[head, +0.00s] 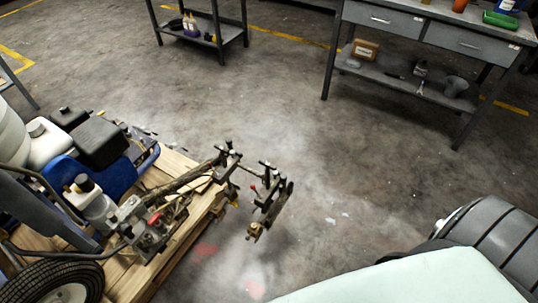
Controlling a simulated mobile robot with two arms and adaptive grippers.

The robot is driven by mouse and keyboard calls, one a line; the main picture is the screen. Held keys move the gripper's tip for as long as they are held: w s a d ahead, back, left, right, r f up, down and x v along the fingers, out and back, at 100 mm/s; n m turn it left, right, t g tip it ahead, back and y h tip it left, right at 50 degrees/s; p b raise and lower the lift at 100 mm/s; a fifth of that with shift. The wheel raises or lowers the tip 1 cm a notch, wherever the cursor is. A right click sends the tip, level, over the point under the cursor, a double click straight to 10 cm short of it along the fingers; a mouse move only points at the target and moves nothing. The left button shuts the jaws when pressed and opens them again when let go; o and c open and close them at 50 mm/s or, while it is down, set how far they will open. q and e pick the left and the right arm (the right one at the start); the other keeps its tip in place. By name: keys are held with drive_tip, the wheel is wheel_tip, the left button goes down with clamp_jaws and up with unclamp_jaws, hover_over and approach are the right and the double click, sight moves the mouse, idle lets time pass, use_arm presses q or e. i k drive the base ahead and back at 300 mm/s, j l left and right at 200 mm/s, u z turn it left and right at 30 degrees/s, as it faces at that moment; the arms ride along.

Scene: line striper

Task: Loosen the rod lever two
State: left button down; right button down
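The line striper (130,150) stands at the left, with a blue body, a black box-shaped part and a black tyre. A rod assembly (265,200) with dark clamps and small levers sticks out from it to the right, over the floor. A small lever with a red tip (253,187) shows on this assembly. Several levers or knobs sit close together, and I cannot tell which is rod lever two or whether it is tight. Neither of my grippers is in view.
The striper stands on a wooden pallet (128,284). A grey workbench (420,35) with drawers and a lower shelf stands at the back right. A dark shelf rack (200,30) stands at the back. The floor between them is clear. Parts of my body fill the lower right.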

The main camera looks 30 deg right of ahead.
sight(253, 186)
drive_tip(key=z, duration=0.7)
